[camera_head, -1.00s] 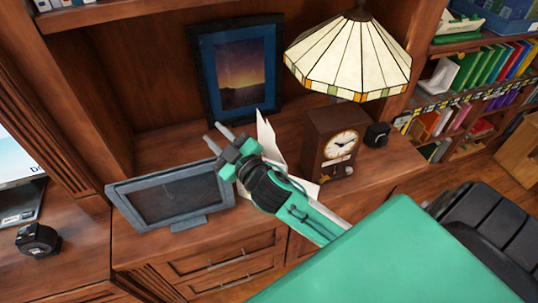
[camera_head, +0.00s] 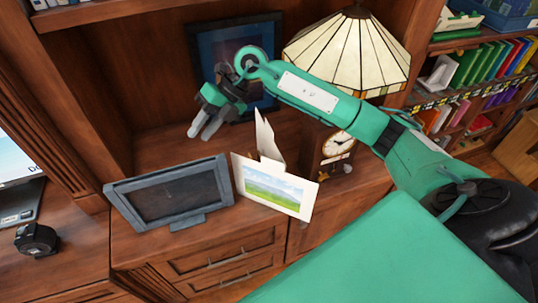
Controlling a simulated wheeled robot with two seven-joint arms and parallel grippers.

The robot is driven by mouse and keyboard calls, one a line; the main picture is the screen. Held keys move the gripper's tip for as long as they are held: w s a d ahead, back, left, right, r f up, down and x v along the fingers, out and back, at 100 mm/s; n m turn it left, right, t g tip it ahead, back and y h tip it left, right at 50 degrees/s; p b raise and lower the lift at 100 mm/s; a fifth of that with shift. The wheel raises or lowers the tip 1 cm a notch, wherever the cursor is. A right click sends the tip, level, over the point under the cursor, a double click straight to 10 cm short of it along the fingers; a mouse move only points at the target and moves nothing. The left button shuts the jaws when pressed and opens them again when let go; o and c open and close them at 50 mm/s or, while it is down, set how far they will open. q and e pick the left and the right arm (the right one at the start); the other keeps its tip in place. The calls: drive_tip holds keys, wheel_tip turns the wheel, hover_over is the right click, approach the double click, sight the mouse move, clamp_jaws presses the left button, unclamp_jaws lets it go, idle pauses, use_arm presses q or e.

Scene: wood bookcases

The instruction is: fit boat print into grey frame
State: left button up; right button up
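The grey frame (camera_head: 129,207) stands on the cabinet top at left, its dark panel showing no picture. Right of it, a print of green hills under a blue sky (camera_head: 275,188) stands tilted near the front edge. A pale card (camera_head: 267,138) stands behind it; its face is hidden, so I cannot tell whether it is the boat print. My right gripper (camera_head: 206,130) hangs above and behind the grey frame, fingers pointing down and slightly left. They look parted with nothing between them. My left gripper is out of view.
A dark blue frame with a picture (camera_head: 207,50) leans at the back, partly behind my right arm. A stained-glass lamp (camera_head: 345,55) and a brown clock (camera_head: 337,145) stand at right. A black tape measure (camera_head: 38,240) lies at lower left.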

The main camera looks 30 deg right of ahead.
drive_tip(key=w+d+r+m+h, duration=0.15)
drive_tip(key=d+h, duration=0.35)
drive_tip(key=d, duration=0.5)
drive_tip(key=d+r+m+h, duration=0.2)
drive_tip(key=d+r+h, duration=0.15)
drive_tip(key=d, duration=0.65)
drive_tip(key=shift+g+h, duration=0.25)
drive_tip(key=shift+g, duration=0.05)
drive_tip(key=f+p, duration=0.2)
drive_tip(key=f, duration=0.2)
drive_tip(key=f+p, duration=0.1)
drive_tip(key=f, duration=0.4)
drive_tip(key=f+p, duration=0.2)
drive_tip(key=f, duration=0.3)
drive_tip(key=shift+w+a+p, duration=0.1)
drive_tip(key=shift+w+p, duration=0.15)
drive_tip(key=shift+p, duration=0.05)
drive_tip(key=shift+f, duration=0.3)
clamp_jaws()
